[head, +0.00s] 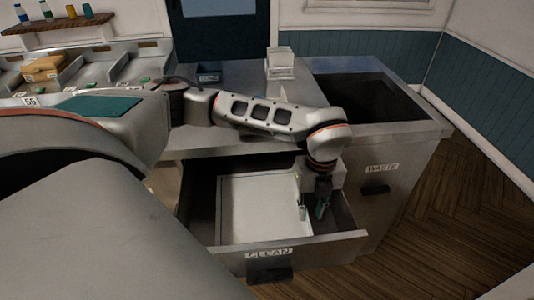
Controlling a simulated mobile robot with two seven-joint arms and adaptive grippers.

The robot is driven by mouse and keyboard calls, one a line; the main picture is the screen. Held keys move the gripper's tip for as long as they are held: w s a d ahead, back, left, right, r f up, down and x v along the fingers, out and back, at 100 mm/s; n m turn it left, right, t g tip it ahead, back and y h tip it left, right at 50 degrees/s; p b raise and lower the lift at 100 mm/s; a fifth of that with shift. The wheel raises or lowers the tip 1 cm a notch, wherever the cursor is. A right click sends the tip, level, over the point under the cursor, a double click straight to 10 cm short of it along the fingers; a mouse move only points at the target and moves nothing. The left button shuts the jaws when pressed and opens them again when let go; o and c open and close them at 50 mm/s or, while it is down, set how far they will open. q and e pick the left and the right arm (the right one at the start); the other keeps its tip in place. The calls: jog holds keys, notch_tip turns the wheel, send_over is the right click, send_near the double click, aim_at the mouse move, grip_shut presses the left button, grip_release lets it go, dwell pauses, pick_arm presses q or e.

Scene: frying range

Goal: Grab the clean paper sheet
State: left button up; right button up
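A stack or sheet of white paper (258,205) lies flat in the open drawer (205,230) labelled CLEAN. My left gripper (312,212) points down inside the drawer at the paper's right edge. Its two fingertips show apart, with a small gap between them, and it appears open. I see no paper clearly gripped between the fingers. Part of the paper's right edge is hidden near the gripper. My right gripper is not in view.
A bin labelled WASTE (380,168) with an open top stands right of the drawer. On the steel counter (240,75) are a white box-like holder (280,64) and a small dark container (209,72). A shelf with bottles (45,20) is at the far left.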

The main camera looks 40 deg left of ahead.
pick_arm(q)
jog(key=shift+f, duration=1.85)
grip_shut()
jog(key=shift+r, duration=0.1)
